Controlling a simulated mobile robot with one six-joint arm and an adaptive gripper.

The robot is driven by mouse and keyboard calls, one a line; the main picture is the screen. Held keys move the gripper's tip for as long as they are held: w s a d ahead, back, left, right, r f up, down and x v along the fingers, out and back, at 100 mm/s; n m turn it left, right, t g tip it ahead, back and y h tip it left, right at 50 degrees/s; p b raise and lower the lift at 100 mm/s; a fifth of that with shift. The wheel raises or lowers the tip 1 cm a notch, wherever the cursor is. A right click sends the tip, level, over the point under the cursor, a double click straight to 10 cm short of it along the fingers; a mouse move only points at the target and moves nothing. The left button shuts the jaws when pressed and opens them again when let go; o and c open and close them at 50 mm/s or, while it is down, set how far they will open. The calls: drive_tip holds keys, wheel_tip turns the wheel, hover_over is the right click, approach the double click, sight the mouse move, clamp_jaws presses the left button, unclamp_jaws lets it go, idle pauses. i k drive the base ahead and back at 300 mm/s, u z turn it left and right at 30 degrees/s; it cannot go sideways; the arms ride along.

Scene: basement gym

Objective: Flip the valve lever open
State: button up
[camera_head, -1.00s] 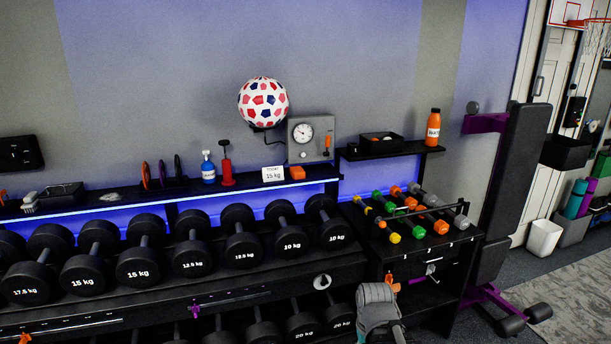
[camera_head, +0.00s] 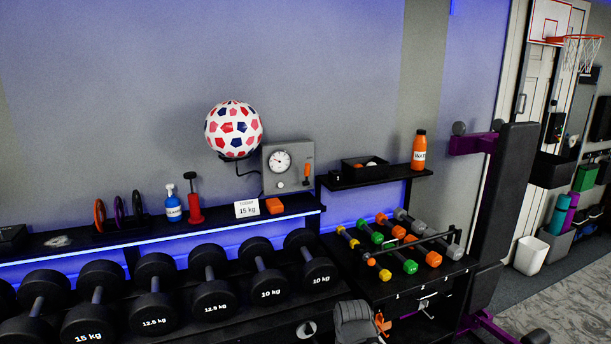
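A grey box with a round white dial (camera_head: 280,161) is on the wall above the black shelf, right of the ball. An orange lever (camera_head: 307,172) stands upright on the right side of its front. It is small here, and a small round knob shows beneath it. The patterned ball (camera_head: 233,130) sits just left of the box, with a thin dark hose between them. A grey part of my arm shows at the bottom edge, well below the box.
The shelf holds a sign (camera_head: 247,208), an orange block (camera_head: 274,206), a red pump (camera_head: 195,205) and a blue bottle (camera_head: 173,205). Black dumbbells (camera_head: 211,299) line the rack below. A side shelf (camera_head: 387,177) holds an orange bottle (camera_head: 419,149). Open air lies before the box.

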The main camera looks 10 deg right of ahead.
sight(307, 171)
drive_tip(key=k, duration=0.65)
drive_tip(key=u, duration=0.35)
drive_tip(key=i, duration=1.75)
drive_tip(key=z, duration=0.45)
